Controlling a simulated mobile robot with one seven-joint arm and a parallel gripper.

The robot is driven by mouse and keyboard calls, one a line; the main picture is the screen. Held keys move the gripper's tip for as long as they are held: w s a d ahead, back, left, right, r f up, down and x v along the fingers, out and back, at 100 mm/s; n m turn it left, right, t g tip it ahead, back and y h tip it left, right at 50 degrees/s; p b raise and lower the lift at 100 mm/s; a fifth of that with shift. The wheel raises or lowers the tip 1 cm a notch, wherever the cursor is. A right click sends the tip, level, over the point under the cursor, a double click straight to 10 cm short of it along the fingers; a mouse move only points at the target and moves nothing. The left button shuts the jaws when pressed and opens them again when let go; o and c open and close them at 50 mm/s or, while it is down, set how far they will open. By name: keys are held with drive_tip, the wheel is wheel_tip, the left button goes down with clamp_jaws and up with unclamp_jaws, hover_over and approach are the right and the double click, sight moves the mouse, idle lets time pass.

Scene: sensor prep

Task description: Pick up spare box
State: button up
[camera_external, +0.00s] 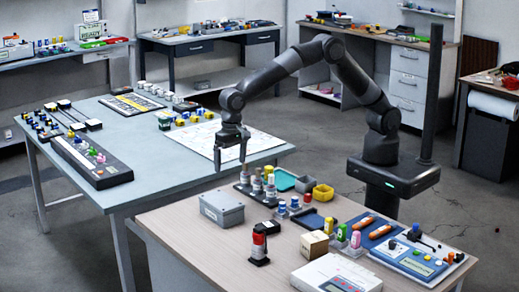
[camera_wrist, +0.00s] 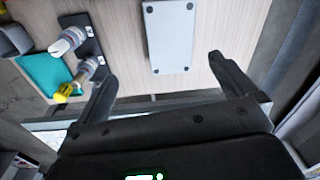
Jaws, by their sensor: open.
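A grey lidded box (camera_external: 222,208), which seems to be the spare box, sits on the near wooden table at its left back corner. In the wrist view its pale top (camera_wrist: 168,35) with dark corner screws lies beyond the gap between the fingers. My gripper (camera_external: 231,160) is open and empty, pointing down above and behind the box, near the table's back edge. In the wrist view the open fingers (camera_wrist: 160,74) are spread wider than the box and do not touch it. A small cardboard-coloured box (camera_external: 314,244) also stands on this table.
A dark rack (camera_external: 243,188) with bottles stands right of the grey box, with a teal tray (camera_external: 283,178) behind; both show in the wrist view, the tray (camera_wrist: 38,70) at left. A red-and-black device (camera_external: 260,243) stands in front. Bare wood (camera_external: 185,227) lies left of the box.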

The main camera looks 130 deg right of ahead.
drive_tip(key=m, duration=0.2)
hover_over(221, 200)
drive_tip(key=shift+g, duration=0.3)
drive_tip(key=f, duration=0.7)
drive_tip(key=shift+d+f, duration=0.2)
drive_tip(key=shift+f, duration=0.1)
wheel_tip(221, 200, down, 10)
drive_tip(key=shift+a+f, duration=0.1)
drive_tip(key=shift+f, duration=0.1)
drive_tip(key=shift+c, duration=0.2)
drive_tip(key=c, duration=0.9)
drive_tip(key=shift+c, duration=0.4)
drive_tip(key=shift+r, duration=0.15)
